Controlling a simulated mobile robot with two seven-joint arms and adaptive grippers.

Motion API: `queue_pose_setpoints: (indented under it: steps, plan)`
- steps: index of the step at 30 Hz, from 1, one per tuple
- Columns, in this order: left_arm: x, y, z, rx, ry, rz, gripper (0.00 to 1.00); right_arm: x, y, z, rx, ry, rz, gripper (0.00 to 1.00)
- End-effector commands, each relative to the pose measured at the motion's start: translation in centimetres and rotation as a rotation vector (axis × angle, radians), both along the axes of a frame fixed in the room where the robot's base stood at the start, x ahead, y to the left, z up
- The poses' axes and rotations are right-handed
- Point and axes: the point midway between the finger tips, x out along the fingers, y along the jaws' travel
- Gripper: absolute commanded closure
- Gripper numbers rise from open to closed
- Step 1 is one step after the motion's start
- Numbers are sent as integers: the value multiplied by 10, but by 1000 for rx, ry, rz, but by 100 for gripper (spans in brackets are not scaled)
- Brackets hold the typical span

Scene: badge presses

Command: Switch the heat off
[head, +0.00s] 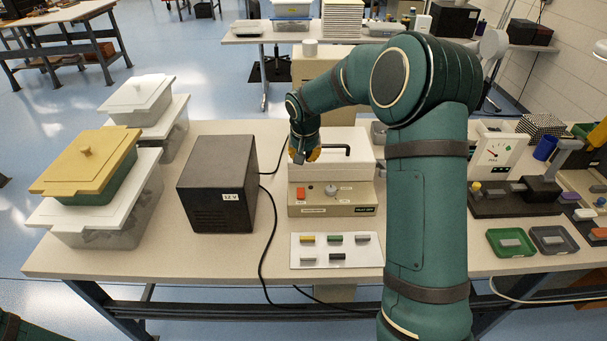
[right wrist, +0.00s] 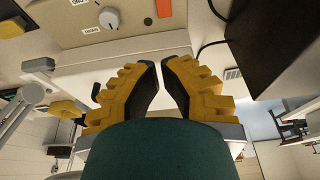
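A beige press unit (head: 350,198) with a white upper part (head: 335,142) and a black handle stands at the middle of the table. Its front panel carries a red square part (head: 301,193) on the left and a grey knob (head: 331,190) beside it. The right wrist view shows the panel upside down, with the knob (right wrist: 109,18) and the red part (right wrist: 163,8). My right gripper (right wrist: 158,62) is above the white upper part, empty, with a small gap between its yellow fingers; it looks small in the head view (head: 304,155). My left gripper is out of view.
A black 12 V box (head: 215,185) stands left of the press, with cables beside it. A white board (head: 310,261) with several coloured bars lies in front. Lidded bins (head: 85,160) stand at the left. A dial unit (head: 494,152) and small trays (head: 510,242) are at the right.

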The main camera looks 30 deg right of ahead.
Motion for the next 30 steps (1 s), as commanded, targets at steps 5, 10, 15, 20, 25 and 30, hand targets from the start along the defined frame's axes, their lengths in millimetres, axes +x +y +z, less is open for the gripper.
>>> queue_pose_setpoints:
  steps: [5, 10, 15, 20, 25, 30]
  plan:
    - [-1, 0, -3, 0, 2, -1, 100, 5, -3, -24, 1, 3, 1, 100]
    - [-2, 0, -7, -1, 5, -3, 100, 13, -8, -57, 1, 4, 2, 100]
    - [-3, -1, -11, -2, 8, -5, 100, 22, -13, -89, 1, 3, 1, 100]
    - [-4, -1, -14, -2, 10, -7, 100, 23, -14, -113, 1, 2, 1, 100]
    - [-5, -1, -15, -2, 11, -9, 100, 24, -14, -128, 1, 1, 1, 100]
    - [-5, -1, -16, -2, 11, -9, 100, 24, -14, -133, 1, 0, 1, 100]
